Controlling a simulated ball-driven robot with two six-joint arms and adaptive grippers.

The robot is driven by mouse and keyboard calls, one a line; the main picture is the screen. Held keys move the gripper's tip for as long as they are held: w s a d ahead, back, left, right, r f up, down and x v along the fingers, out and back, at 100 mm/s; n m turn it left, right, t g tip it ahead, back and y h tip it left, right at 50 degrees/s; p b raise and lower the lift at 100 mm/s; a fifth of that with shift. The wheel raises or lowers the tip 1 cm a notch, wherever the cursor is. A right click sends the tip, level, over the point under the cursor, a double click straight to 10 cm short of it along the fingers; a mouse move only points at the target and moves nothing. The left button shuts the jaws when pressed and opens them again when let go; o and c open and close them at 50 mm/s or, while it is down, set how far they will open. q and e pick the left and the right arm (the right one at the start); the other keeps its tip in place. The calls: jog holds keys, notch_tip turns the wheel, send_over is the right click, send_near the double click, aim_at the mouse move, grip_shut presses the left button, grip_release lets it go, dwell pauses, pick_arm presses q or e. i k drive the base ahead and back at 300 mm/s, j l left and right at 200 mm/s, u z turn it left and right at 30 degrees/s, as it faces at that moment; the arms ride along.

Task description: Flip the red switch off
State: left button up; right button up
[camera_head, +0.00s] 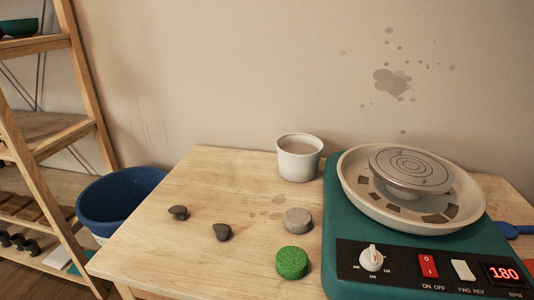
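The red switch (428,266) is on the black front panel (395,268) of a green pottery wheel (342,222), at the lower right of the head view. "ON OFF" is printed below it. Which side of the switch is pressed in is too small to tell. A white knob (371,257) is to its left and a white FWD REV switch (463,270) is to its right. A display (504,273) at the far right reads 180 RPM in red. Neither of my grippers shows in this view.
The wooden table (180,250) holds a white cup (299,158), a grey disc (297,221), a green sponge (292,262) and two small dark pieces (222,232). A blue basin (118,200) and wooden shelf (60,140) stand left. The table's left front is mostly clear.

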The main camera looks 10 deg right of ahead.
aim_at(427, 266)
jog(key=z, duration=1.4)
